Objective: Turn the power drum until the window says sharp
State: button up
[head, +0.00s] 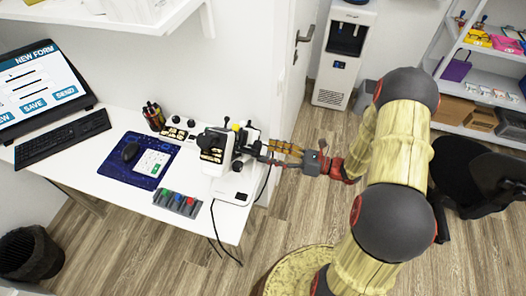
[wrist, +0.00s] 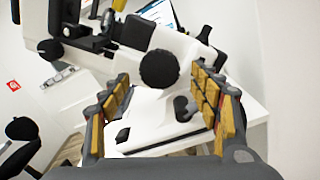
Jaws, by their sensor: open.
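The white eye-test device (head: 222,178) stands at the right end of the white desk. A black round knob, which looks like the power drum (wrist: 159,69), is on its side in the wrist view. Small dark panels with pale marks (head: 212,152) show on the device in the head view; I cannot read them or tell if one is the window. My gripper (head: 266,154) reaches in from the right, beside the device. In the wrist view my gripper (wrist: 160,76) is open, its yellow-padded fingers either side of the drum in the picture. I cannot tell whether they touch it.
A monitor (head: 38,85), keyboard (head: 62,139), blue mat (head: 118,174), pen cup (head: 153,115) and a grey block with coloured parts (head: 177,203) are on the desk. Cables hang off its front edge. A black chair (head: 470,175) and water dispenser (head: 345,55) stand right.

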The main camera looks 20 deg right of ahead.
aim_at(260, 149)
jog(key=shift+b+x, duration=0.3)
jog(key=shift+x, duration=1.35)
jog(key=shift+c, duration=0.5)
jog(key=c, duration=1.1)
jog(key=p, duration=0.1)
jog(key=m+p, duration=0.1)
jog(key=p, duration=0.1)
jog(key=shift+r+m, duration=0.25)
jog(key=shift+m, duration=0.05)
jog(key=shift+f+m+p, duration=0.15)
jog(key=shift+m+p, duration=0.45)
jog(key=shift+p, duration=0.3)
